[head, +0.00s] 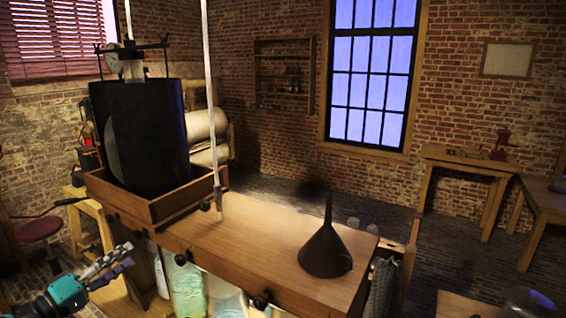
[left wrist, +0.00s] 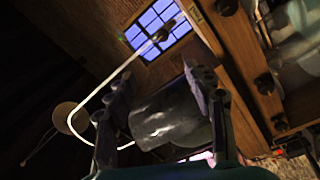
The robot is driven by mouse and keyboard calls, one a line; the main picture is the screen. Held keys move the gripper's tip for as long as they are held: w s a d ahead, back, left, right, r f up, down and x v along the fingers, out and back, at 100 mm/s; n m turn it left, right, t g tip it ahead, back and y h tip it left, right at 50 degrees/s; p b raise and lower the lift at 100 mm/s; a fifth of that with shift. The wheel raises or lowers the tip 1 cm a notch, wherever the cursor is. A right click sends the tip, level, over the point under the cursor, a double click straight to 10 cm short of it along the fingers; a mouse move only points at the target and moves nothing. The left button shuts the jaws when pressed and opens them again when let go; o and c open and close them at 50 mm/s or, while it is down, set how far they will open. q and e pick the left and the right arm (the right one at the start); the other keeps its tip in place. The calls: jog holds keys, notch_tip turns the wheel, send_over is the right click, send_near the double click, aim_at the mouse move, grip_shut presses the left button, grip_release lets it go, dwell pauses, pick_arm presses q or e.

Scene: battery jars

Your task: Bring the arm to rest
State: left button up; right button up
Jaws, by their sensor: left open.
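My left gripper (head: 128,256) is low at the left in the head view, beside the near left side of the wooden bench (head: 250,240). Its two fingers are apart and I see nothing held between them. In the left wrist view the open gripper (left wrist: 158,92) shows both fingers. A dark grey rounded object (left wrist: 170,115) shows between them, seemingly beyond the fingers; I cannot tell its distance. My right gripper is not in view.
A black cylinder (head: 140,130) with a gauge stands in a wooden tray (head: 160,208) on the bench. A black funnel (head: 326,250) stands mouth down on the bench. Glass jars (head: 185,285) sit below the bench's near edge. A white tube (left wrist: 112,85) loops near my left fingers.

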pick_arm(q)
jog(key=s+d+f+m+g+y+b, duration=0.1)
jog(key=s+d+f+g+b, duration=0.2)
jog(key=d+f, duration=0.6)
jog(key=s+d+f+m+g+y+b, duration=0.15)
jog(key=d+f+g+b, duration=0.25)
jog(key=d+f, duration=0.45)
jog(key=s+d+f+m+g+y+b, duration=0.2)
jog(key=s+f+y+b, duration=0.5)
jog(key=s+f, duration=0.7)
notch_tip(320, 180, down, 3)
jog(key=shift+s+d+f+m+b, duration=0.1)
jog(key=shift+s+d+m+b, duration=0.25)
jog(key=shift+d+m+b, duration=0.45)
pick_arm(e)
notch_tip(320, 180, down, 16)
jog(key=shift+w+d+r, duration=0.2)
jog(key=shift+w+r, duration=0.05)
pick_arm(q)
jog(key=shift+a, duration=0.15)
jog(key=shift+c, duration=0.2)
